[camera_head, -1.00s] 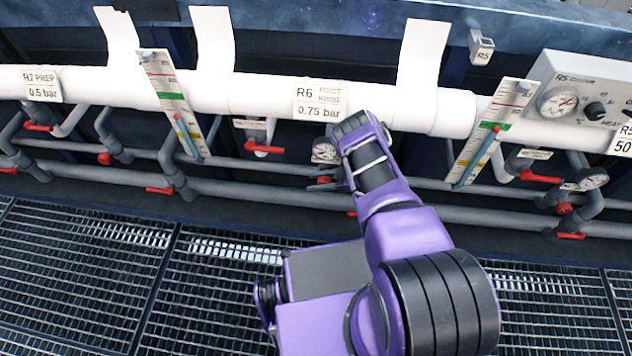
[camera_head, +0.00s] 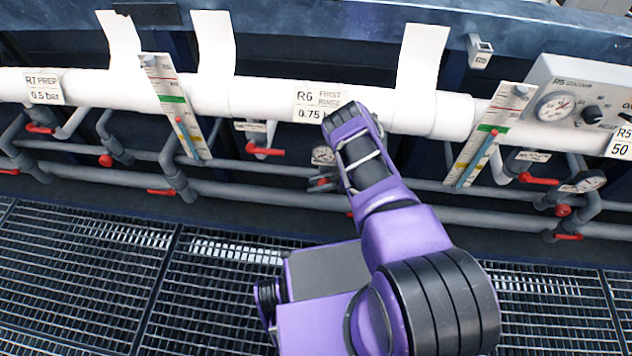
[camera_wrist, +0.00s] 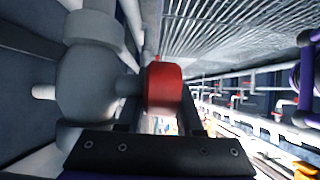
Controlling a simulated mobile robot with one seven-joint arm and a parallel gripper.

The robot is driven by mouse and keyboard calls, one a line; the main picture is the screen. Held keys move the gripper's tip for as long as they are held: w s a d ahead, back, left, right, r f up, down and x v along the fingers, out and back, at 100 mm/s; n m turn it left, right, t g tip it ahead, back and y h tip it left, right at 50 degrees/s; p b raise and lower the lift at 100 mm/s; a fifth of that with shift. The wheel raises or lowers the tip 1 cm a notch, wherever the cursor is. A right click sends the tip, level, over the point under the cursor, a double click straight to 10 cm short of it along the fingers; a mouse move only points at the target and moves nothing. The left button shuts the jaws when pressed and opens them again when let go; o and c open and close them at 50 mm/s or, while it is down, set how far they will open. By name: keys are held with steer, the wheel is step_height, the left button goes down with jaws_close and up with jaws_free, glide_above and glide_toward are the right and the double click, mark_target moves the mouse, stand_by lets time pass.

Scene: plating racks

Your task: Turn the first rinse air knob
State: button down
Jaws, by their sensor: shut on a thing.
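The white header pipe carries the R6 First Rinse label (camera_head: 318,104), partly covered by my arm in the head view. Below it, a red knob (camera_head: 322,181) shows beside my gripper (camera_head: 328,185), mostly hidden by my wrist. In the wrist view the red knob (camera_wrist: 164,86) sits on a short grey stem from a grey valve body (camera_wrist: 88,82). My gripper (camera_wrist: 160,118) is shut on the red knob, with a dark finger at each side of it.
A red lever valve (camera_head: 265,150) and a flowmeter (camera_head: 176,105) stand to the left; another flowmeter (camera_head: 490,135) stands to the right. Grey pipes run behind; floor grating (camera_head: 90,280) lies in front.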

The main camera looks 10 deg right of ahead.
mark_target(327, 181)
steer(key=shift+f+h, duration=0.15)
steer(key=shift+h, duration=0.45)
steer(key=c, duration=0.8)
jaws_free()
steer(key=shift+c, duration=0.2)
steer(key=shift+p+v, duration=0.6)
steer(key=shift+v, duration=3.15)
steer(key=shift+w, duration=0.1)
